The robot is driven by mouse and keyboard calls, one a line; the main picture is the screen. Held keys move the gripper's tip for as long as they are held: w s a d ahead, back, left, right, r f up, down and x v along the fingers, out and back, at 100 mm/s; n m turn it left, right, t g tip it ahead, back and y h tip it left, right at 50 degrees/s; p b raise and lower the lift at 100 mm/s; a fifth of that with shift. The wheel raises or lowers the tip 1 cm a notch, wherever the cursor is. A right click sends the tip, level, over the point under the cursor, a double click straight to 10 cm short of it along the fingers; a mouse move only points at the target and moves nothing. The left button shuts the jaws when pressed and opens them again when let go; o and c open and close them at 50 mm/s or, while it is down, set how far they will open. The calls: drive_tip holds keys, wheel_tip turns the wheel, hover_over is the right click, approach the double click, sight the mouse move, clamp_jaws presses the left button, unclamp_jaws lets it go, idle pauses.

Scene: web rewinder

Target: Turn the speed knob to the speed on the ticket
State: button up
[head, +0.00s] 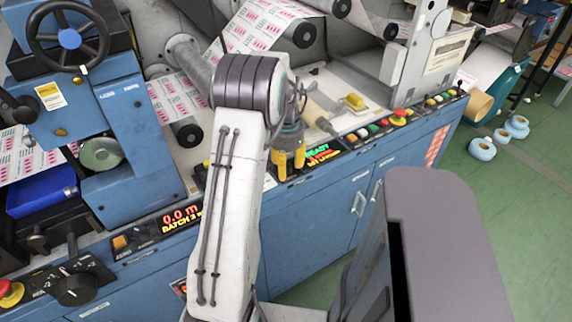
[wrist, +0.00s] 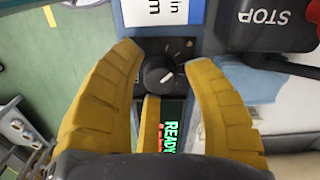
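In the wrist view, a small round black knob (wrist: 160,76) with a white pointer line sits on a dark panel with pale and orange marks around it. The pointer slants up and to the right in the picture. The yellow fingers of my gripper (wrist: 165,62) are spread on both sides of the knob, with a third finger below it; contact cannot be told. A white card (wrist: 155,12), perhaps the ticket, is cut off at the top; only "in" and "m" show. In the head view, my gripper (head: 289,165) points down at the console's front edge and hides the knob.
A black STOP block (wrist: 268,24) stands close to the right finger in the wrist view. A green READY display (head: 318,150) lies beside my gripper. Buttons (head: 385,122) line the console to the right. A larger black dial (head: 75,289) is at lower left.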

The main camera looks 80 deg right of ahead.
clamp_jaws()
idle(0.5)
drive_tip(key=shift+n, duration=2.9)
drive_tip(key=shift+a+f, duration=0.1)
drive_tip(key=shift+o, duration=1.3)
unclamp_jaws()
wheel_tip(320, 180, up, 12)
